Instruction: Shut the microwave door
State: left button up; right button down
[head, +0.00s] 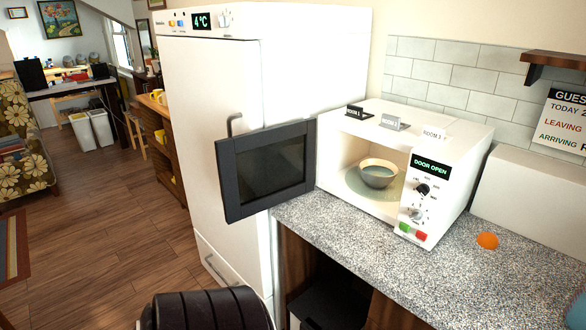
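The white microwave (452,180) stands on the speckled counter, right of the fridge. Its dark-framed door (265,170) stands wide open, swung out to the left in front of the fridge. The microwave's display reads "DOOR OPEN". A grey bowl (378,174) sits on the round plate inside the open cavity. A dark ribbed part, apparently mine, shows at the bottom edge. Neither of my grippers is in view.
The tall white fridge (205,110) stands close behind the door. An orange ball-like item (487,241) lies on the counter (400,272), right of the microwave. The counter in front of the microwave is clear. Open wooden floor (110,215) lies to the left.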

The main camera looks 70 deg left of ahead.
aim_at(259, 170)
jog(key=j+z, duration=0.1)
jog(key=j, duration=0.5)
jog(key=k+j, duration=0.1)
jog(key=j, duration=0.5)
jog(key=j+z, duration=0.15)
jog(key=j, duration=0.5)
jog(key=k+j+z, duration=0.1)
jog(key=j, duration=0.5)
jog(key=k+j, duration=0.1)
jog(key=j, duration=0.4)
jog(key=k+j, duration=0.1)
jog(key=j, duration=0.45)
jog(key=k+j, duration=0.1)
jog(key=j, duration=0.4)
jog(key=k+j, duration=0.1)
jog(key=j, duration=0.4)
